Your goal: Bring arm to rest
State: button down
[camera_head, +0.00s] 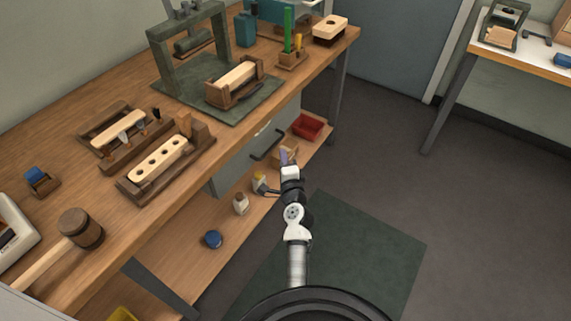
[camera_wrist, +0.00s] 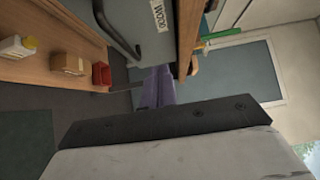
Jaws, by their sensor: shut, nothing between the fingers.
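My gripper (camera_head: 284,157) shows in the head view as small purple fingers at the end of my arm. It is in front of the bench's edge, above the lower shelf in the picture, and partly hidden by my own wrist. In the wrist view my gripper (camera_wrist: 158,88) shows two purple fingers side by side, shut with nothing between them. They appear close to the grey drawer front (camera_wrist: 150,30) and the bench's edge; whether they touch anything I cannot tell.
The wooden bench (camera_head: 75,180) carries a mallet (camera_head: 81,229), a drilled block (camera_head: 160,162) and a press frame (camera_head: 190,45). The lower shelf (camera_head: 205,265) holds a red bin (camera_head: 307,127) and bottles. A second table (camera_head: 530,62) stands right. The floor (camera_head: 480,230) is clear.

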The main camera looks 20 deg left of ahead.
jog(key=shift+v, duration=0.85)
